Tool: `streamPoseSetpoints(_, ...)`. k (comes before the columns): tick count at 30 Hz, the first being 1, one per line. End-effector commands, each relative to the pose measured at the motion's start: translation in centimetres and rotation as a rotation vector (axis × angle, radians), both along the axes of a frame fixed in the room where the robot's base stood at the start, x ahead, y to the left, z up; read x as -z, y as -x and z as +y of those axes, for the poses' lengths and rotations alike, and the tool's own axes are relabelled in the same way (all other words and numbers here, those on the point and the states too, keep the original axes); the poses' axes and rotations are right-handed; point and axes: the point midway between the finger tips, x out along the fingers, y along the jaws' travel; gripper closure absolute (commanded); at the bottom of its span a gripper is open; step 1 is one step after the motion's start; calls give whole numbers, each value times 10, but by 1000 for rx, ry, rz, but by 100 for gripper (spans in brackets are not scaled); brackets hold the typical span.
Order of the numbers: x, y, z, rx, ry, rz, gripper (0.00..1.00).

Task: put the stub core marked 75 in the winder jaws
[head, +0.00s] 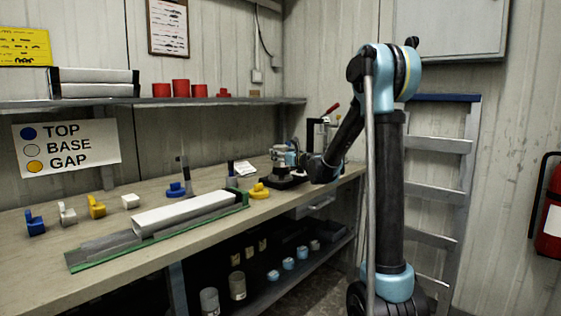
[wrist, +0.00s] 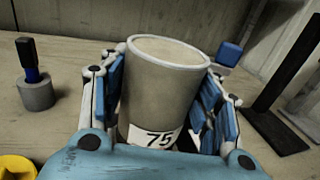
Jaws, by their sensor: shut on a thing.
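In the head view my gripper (head: 296,160) is at the far right end of the bench, beside a grey stepped piece above a black base (head: 286,183). I cannot tell for certain whether that base is the winder.
A black upright on a base (wrist: 285,90) stands right. A yellow piece (head: 259,190) and a white liner in a green-edged tray (head: 75,266) lie on the bench (head: 150,275). A shelf (head: 200,101) runs above.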

Motion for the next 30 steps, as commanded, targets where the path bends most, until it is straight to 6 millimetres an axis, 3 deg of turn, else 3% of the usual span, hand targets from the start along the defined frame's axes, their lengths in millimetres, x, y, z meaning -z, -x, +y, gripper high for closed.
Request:
streamPoseSetpoints(5,15,0,0,0,0,0,64)
streamPoseSetpoints(15,17,0,0,0,0,0,64)
streamPoseSetpoints(16,18,0,0,0,0,0,41)
streamPoseSetpoints(18,18,0,0,0,0,0,25)
streamPoseSetpoints(30,16,0,0,0,0,0,23)
